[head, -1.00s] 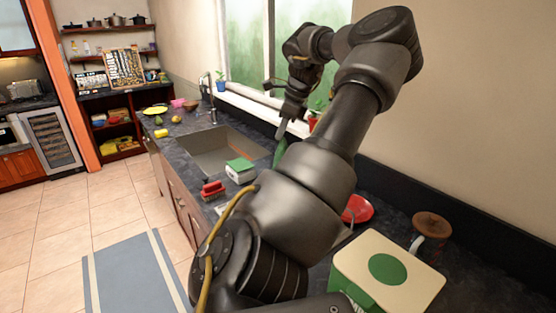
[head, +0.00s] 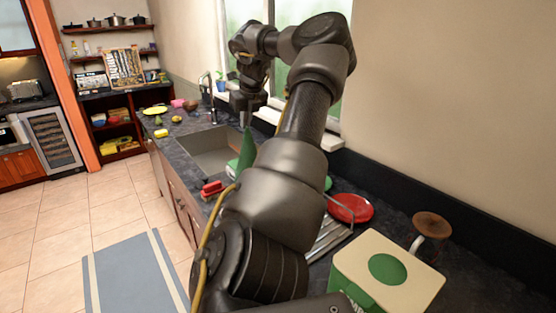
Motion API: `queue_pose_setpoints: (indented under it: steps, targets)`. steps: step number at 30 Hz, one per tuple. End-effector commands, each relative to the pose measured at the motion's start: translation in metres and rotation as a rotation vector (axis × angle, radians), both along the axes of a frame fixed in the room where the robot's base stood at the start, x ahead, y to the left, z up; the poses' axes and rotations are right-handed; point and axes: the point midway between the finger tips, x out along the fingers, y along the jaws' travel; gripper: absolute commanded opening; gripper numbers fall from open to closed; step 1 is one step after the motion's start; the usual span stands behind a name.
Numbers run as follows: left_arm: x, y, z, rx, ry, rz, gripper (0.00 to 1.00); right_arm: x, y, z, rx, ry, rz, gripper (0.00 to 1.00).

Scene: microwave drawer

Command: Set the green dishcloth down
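The green dishcloth (head: 246,150) hangs below my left gripper (head: 246,118) near the right side of the sink. The gripper points down and appears shut on the cloth's upper end; the fingertips are small and dark. The cloth's lower part is partly hidden behind my arm, so I cannot tell whether it touches the counter. My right gripper is not in view.
The sink (head: 205,146) is set in the dark counter. A red brush (head: 211,188) lies at its front right. A red plate (head: 351,208) on a rack, a green-and-cream box (head: 388,268) and a brown-topped jar (head: 432,225) stand at right. Small items lie beyond the sink.

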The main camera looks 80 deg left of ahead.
Motion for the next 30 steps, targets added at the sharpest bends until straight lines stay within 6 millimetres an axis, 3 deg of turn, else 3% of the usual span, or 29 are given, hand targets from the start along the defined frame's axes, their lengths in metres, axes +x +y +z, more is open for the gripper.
queue_pose_setpoints:
  steps: [6,16,30]
  targets:
    - [-0.029,0.029,0.001,-0.001,-0.005,-0.233,0.0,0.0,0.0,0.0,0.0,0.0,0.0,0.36]
    - [-0.052,0.052,0.002,-0.001,-0.003,-0.427,0.0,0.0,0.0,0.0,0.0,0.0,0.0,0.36]
    - [-0.026,0.023,-0.053,-0.004,0.003,-0.421,0.0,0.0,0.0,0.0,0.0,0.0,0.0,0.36]
